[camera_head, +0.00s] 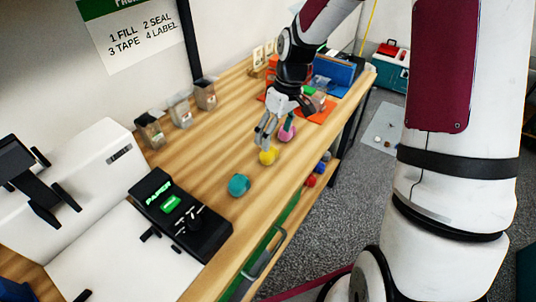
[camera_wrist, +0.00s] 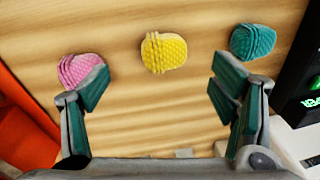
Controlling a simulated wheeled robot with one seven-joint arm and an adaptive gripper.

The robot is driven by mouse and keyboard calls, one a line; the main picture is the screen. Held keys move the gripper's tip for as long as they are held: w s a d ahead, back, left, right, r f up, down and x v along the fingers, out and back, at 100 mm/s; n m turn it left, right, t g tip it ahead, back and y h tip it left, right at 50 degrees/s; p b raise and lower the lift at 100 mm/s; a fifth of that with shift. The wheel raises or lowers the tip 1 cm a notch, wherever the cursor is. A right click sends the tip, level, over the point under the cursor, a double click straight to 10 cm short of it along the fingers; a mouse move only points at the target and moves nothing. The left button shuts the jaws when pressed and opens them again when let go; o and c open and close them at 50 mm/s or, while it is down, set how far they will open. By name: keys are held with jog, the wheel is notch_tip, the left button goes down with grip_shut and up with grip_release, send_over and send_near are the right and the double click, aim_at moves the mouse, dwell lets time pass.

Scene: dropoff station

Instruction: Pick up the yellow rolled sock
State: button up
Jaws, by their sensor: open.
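The yellow rolled sock (camera_head: 268,155) lies on the wooden table (camera_head: 205,140), between a teal rolled sock (camera_head: 239,185) and a pink one (camera_head: 287,132). In the wrist view the yellow sock (camera_wrist: 164,52) sits near the top centre, beyond the fingertips and midway across the gap between them. My gripper (camera_head: 264,138) is just above and beside the yellow sock in the head view. In the wrist view its two teal-padded fingers (camera_wrist: 160,92) are spread wide with nothing between them but bare table.
The pink sock (camera_wrist: 82,69) is near the left finger and the teal sock (camera_wrist: 252,41) near the right one. A black panel device (camera_head: 180,215) stands at the table's front left. Several small containers (camera_head: 180,110) line the back. An orange mat (camera_head: 318,108) lies to the right.

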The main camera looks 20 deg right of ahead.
aim_at(270, 150)
jog(key=shift+w+a+f, duration=0.1)
jog(key=shift+a+f, duration=0.15)
jog(key=shift+f, duration=0.85)
jog(key=shift+s+a+f, duration=0.1)
jog(key=shift+a+f, duration=0.2)
jog(key=shift+f, duration=0.8)
jog(key=shift+w+a+f, duration=0.1)
jog(key=shift+a+f, duration=0.15)
jog(key=shift+f, duration=0.85)
jog(key=shift+c, duration=0.5)
jog(key=c, duration=1.2)
